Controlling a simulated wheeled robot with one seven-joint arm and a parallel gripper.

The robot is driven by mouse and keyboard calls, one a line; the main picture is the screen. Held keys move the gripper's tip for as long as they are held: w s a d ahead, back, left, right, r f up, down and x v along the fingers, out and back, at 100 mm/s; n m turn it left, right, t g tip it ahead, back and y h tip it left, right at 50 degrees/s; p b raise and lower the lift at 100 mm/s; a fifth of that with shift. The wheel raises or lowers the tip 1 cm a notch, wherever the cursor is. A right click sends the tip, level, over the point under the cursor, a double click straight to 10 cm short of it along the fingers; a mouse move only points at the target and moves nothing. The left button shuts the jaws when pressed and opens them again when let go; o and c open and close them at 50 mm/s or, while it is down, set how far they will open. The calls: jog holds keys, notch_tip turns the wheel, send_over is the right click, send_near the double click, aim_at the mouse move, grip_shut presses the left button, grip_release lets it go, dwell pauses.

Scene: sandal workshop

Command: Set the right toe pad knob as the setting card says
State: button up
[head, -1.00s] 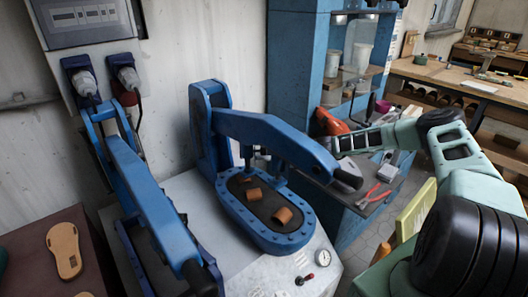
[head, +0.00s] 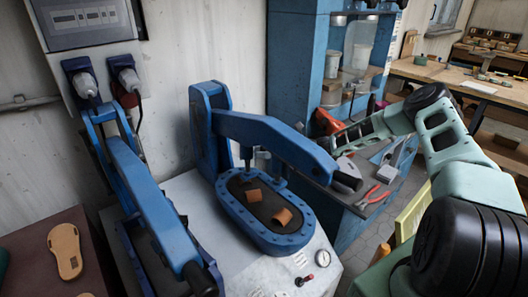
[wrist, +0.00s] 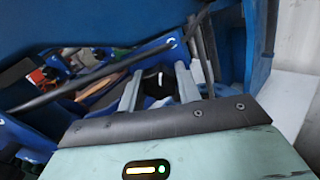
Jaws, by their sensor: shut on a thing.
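In the wrist view my gripper (wrist: 158,88) has its two pale fingers closed on a small dark knob (wrist: 160,74) with a whitish mark. I take this for a toe pad knob; its setting cannot be read. In the head view my forearm reaches in from the right, and the gripper is hidden behind the right press's blue arm (head: 270,138). The right press bed (head: 270,240) has a dark pad with two brown leather pieces (head: 283,216) on it. I cannot make out the setting card in either view.
The left press's blue arm (head: 155,215) stands beside it. A gauge (head: 323,259) and a red-tipped lever (head: 308,280) are at the front. Red pliers (head: 371,197) lie on the blue bench at right. A brown sandal sole (head: 65,250) lies at far left.

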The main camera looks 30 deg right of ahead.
jog(key=shift+m, duration=2)
jog(key=o, duration=1)
jog(key=shift+c, duration=0.2)
jog(key=b+v, duration=0.5)
jog(key=v, duration=1.2)
jog(key=shift+s+d, duration=0.15)
jog(key=shift+d, duration=0.05)
